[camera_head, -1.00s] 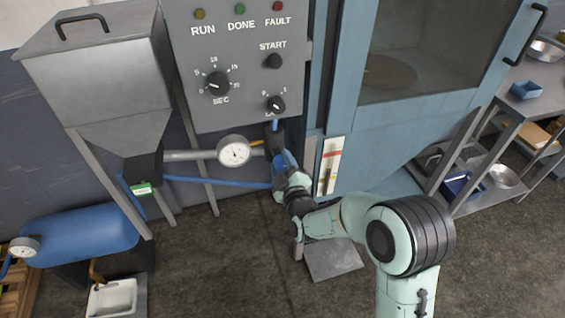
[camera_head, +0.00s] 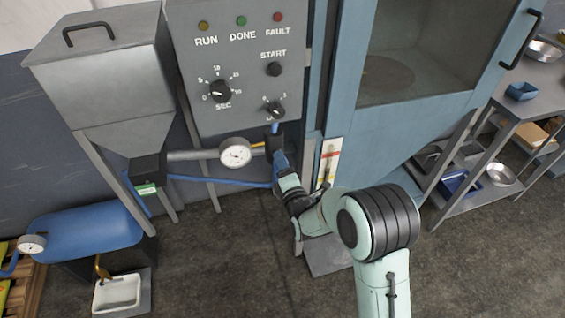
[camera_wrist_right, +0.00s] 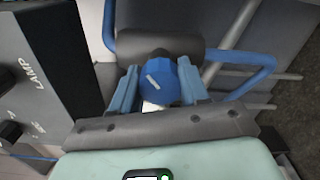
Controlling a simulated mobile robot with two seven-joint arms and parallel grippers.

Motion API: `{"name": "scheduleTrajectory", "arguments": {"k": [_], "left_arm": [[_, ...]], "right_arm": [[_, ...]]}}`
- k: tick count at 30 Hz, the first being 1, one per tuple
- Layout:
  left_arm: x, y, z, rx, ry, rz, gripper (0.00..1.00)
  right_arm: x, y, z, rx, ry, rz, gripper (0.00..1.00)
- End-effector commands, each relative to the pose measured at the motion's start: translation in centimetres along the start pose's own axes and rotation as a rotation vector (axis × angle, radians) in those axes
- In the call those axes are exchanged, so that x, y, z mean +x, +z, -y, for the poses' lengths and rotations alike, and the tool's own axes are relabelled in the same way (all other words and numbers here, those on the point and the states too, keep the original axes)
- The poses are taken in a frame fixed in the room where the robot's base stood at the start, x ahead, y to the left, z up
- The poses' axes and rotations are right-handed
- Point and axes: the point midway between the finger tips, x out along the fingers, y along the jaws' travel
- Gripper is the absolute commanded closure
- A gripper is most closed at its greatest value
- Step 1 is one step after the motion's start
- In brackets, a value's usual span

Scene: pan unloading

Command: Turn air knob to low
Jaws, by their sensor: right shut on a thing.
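A round blue knob (camera_wrist_right: 158,84) with a short white mark sits between the two blue fingers of my right gripper in the right wrist view. The white mark is slanted. My right gripper (camera_head: 279,160) is shut on this knob, below the control panel (camera_head: 236,112) in the head view. There the knob is hidden by the gripper, and no low or high label near it can be read. A dark cylindrical body (camera_wrist_right: 160,44) lies just behind the knob in the wrist view. My left gripper is out of view.
A round white gauge (camera_head: 236,153) on a grey pipe is left of my right gripper. A blue cabinet (camera_head: 420,125) with a window stands to the right. A grey hopper (camera_head: 104,75) and blue tank (camera_head: 85,222) are at left.

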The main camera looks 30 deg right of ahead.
Motion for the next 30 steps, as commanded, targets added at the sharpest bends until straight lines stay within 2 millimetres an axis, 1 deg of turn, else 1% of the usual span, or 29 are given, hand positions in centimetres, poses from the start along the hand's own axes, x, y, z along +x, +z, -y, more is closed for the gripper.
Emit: {"name": "scheduleTrajectory", "arguments": {"k": [1,11,18,24,30], "left_arm": [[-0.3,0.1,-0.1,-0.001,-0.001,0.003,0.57],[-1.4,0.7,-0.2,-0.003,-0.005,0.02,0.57],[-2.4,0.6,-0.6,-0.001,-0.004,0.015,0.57],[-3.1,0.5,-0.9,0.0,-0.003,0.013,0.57],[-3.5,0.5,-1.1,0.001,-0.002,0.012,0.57]], "right_arm": [[0.1,0.2,-0.2,-0.047,0.002,0.005,0.86],[0.1,0.2,-0.4,-0.361,0.003,0.006,0.86],[0.1,0.2,-0.5,-0.578,0.005,0.007,0.86],[0.1,0.2,-0.6,-0.723,0.005,0.009,0.86],[0.1,0.2,-0.6,-0.822,0.007,0.011,0.86]]}}
